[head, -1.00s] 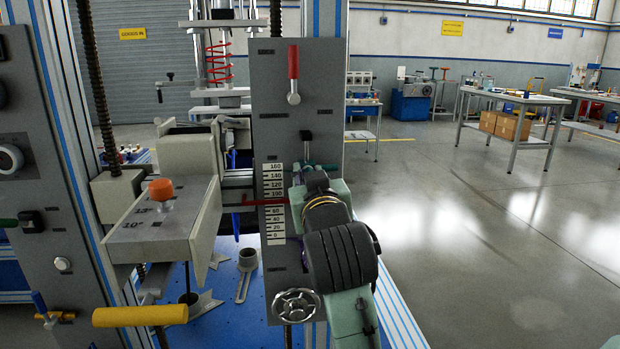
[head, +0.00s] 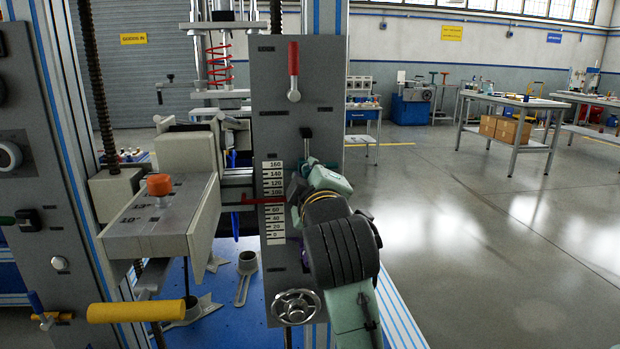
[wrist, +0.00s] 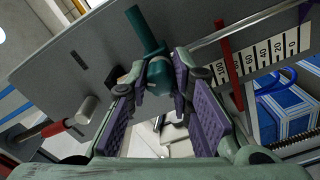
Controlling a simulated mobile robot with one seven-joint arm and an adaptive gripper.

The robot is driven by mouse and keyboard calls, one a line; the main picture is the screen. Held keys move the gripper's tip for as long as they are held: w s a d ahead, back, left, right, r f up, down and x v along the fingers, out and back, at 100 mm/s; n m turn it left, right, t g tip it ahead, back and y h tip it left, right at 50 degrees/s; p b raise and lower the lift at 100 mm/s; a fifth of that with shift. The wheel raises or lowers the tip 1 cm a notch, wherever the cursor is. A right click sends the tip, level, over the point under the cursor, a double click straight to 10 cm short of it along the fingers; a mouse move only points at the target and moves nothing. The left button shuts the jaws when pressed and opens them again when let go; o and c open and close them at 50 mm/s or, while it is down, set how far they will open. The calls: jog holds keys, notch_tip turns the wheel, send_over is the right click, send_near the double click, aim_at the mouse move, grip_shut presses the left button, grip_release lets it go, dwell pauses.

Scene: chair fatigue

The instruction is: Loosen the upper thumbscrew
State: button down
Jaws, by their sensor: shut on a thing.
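The upper thumbscrew (wrist: 158,73) is a teal knob with a bar handle sticking out, set against the grey upright panel (head: 268,105). In the wrist view my gripper (wrist: 160,88) has its purple-padded fingers on both sides of the knob and is shut on it. In the head view my gripper (head: 303,180) is at the panel beside the white number scale (head: 273,203), and my wrist hides most of the knob. A red pointer (head: 264,199) lies across the scale. I cannot tell how tight the screw is.
A red-handled lever (head: 293,70) is above on the panel, with a small black knob (head: 306,133) below it. A handwheel (head: 296,306) is at the panel's foot. A grey block with an orange knob (head: 159,185) stands left. Open floor lies right.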

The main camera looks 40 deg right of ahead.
jog(key=n+b, duration=0.1)
jog(key=n, duration=0.2)
jog(key=shift+n, duration=0.4)
jog(key=shift+n+b, duration=0.5)
jog(key=shift+n, duration=1.4)
jog(key=c, duration=1.4)
grip_release()
jog(key=v, duration=1.2)
jog(key=shift+a, duration=0.1)
